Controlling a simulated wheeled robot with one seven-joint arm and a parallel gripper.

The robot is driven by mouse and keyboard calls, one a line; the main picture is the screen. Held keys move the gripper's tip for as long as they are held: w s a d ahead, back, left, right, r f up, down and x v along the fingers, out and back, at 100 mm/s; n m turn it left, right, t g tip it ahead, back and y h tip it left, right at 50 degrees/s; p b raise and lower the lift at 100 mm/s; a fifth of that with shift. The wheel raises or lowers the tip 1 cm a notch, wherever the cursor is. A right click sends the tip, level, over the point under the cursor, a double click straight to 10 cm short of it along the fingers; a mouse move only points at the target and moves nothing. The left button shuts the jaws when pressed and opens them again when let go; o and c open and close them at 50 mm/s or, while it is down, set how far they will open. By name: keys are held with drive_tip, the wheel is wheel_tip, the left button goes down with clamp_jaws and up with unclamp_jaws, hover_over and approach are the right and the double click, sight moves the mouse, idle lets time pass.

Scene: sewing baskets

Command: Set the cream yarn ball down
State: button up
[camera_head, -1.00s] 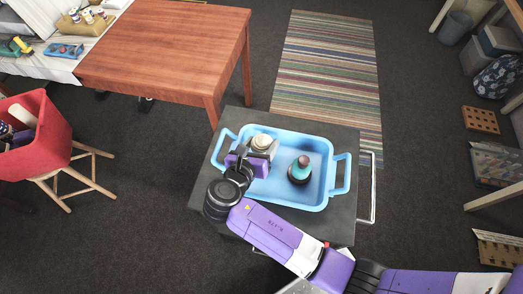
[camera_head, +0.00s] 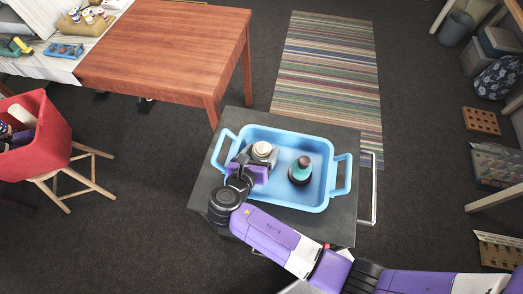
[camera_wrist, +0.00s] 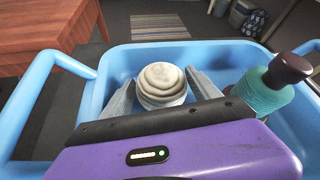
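The cream yarn ball (camera_head: 262,148) is at the left part of the blue tray (camera_head: 287,206), low over or on its floor; I cannot tell whether it touches the floor. My gripper (camera_head: 262,154) reaches into the tray. The ball's underside is hidden.
A teal spool with a dark top (camera_head: 300,170) stands in the tray, right of the ball. The tray rests on a dark cart top (camera_head: 338,222). A wooden table (camera_head: 165,55) stands behind left, a red bin (camera_head: 35,140) on a stool at left. A striped rug (camera_head: 327,75) lies behind.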

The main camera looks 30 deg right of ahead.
drive_tip(key=shift+r, duration=0.15)
drive_tip(key=v, duration=1.2)
idle(0.3)
